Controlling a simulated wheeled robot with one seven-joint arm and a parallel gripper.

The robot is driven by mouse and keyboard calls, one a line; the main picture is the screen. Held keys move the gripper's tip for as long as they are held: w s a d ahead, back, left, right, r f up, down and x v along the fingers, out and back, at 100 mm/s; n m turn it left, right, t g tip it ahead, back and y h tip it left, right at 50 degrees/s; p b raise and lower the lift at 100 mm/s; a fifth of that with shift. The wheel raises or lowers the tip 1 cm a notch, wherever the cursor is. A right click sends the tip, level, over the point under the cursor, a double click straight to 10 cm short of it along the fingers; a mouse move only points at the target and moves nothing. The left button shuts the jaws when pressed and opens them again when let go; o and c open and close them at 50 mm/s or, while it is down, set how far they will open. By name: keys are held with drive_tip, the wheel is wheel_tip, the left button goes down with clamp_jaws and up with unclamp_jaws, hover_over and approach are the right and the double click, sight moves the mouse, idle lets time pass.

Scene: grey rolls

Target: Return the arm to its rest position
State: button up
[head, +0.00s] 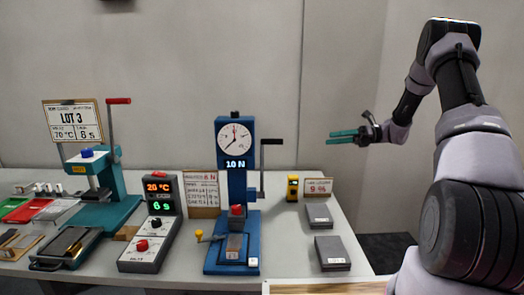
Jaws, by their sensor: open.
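My arm (470,130) rises at the right of the head view and bends over at the top. My gripper (342,137) hangs from it at mid-height, pointing left, with teal fingers. It is open, and I see nothing between the fingers. It is in the air to the right of the blue test stand, above the table's right part, and touches nothing that I can see.
The table (290,255) holds a blue stand with a dial (236,140), a teal press (107,215), a grey control box (150,245), two grey blocks (332,254) and a small yellow item (292,188). A sign reading LOT 3 (72,120) stands at left. The air around my gripper is clear.

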drive_tip(key=s+a+r+n+h, duration=0.3)
drive_tip(key=s+r+n+h, duration=0.15)
drive_tip(key=s+r, duration=0.2)
drive_tip(key=s+a+r+n+h, duration=0.2)
drive_tip(key=s+r+n+h, duration=0.2)
drive_tip(key=s+r+n, duration=0.3)
drive_tip(key=s+d+r+n+t+h, duration=0.1)
drive_tip(key=s+r+n+t+h, duration=0.1)
drive_tip(key=s, duration=0.4)
drive_tip(key=s+d+r+n+t+h, duration=0.1)
drive_tip(key=s+n+t+h, duration=0.1)
drive_tip(key=s+n, duration=0.3)
drive_tip(key=s+d+r+n+t+h, duration=0.1)
drive_tip(key=s+r+n+t+h, duration=0.1)
drive_tip(key=s, duration=0.6)
drive_tip(key=shift+s+d+r+n+t, duration=0.15)
drive_tip(key=shift+d+r+n+t, duration=0.2)
drive_tip(key=shift+n+t, duration=0.6)
drive_tip(key=shift+h, duration=0.25)
